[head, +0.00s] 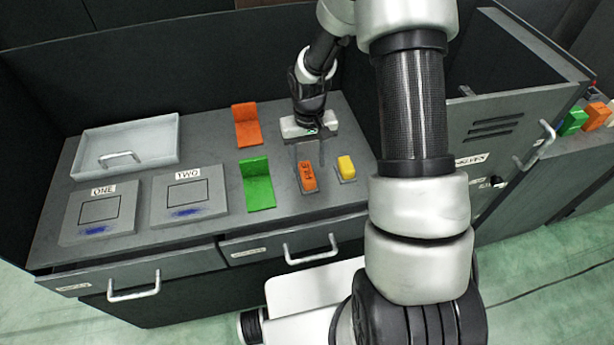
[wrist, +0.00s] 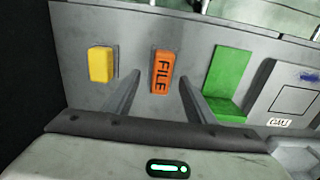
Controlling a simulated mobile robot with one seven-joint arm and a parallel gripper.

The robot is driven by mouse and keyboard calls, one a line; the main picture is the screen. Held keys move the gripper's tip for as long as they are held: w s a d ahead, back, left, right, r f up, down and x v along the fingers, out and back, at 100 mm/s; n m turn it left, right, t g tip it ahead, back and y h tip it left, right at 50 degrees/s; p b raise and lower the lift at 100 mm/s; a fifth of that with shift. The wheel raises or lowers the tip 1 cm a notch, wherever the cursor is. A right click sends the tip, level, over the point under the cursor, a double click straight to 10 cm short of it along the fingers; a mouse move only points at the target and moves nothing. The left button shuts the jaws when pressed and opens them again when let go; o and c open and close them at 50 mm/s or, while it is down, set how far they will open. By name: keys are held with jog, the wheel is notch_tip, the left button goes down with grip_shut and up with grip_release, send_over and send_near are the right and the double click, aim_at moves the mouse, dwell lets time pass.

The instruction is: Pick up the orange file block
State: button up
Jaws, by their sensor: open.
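The orange file block (head: 308,176) lies on the grey bench top, between a green bracket and a yellow block. In the wrist view the orange file block (wrist: 161,72) shows the dark word FILE on its top face. My gripper (head: 309,160) is above the bench at the block's back end, pointing down. In the wrist view my gripper (wrist: 160,84) has its two fingers spread, one on each side of the block in the picture. I see gaps between the fingers and the block. I cannot tell the fingertips' exact height over it.
The yellow block (head: 346,167) stands close on the right. The green bracket (head: 257,185) is on the left, with an orange bracket (head: 246,124) behind it. Panels ONE (head: 99,212) and TWO (head: 187,197) and a grey tray (head: 126,147) lie further left. An open cabinet (head: 505,125) stands right.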

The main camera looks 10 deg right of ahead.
aim_at(307, 171)
jog(key=f, duration=0.5)
jog(key=shift+w+a+f, duration=0.1)
jog(key=shift+a, duration=0.1)
jog(key=c, duration=1.2)
notch_tip(307, 171, up, 10)
jog(key=shift+r, duration=0.1)
jog(key=o, duration=0.5)
jog(key=c, duration=0.3)
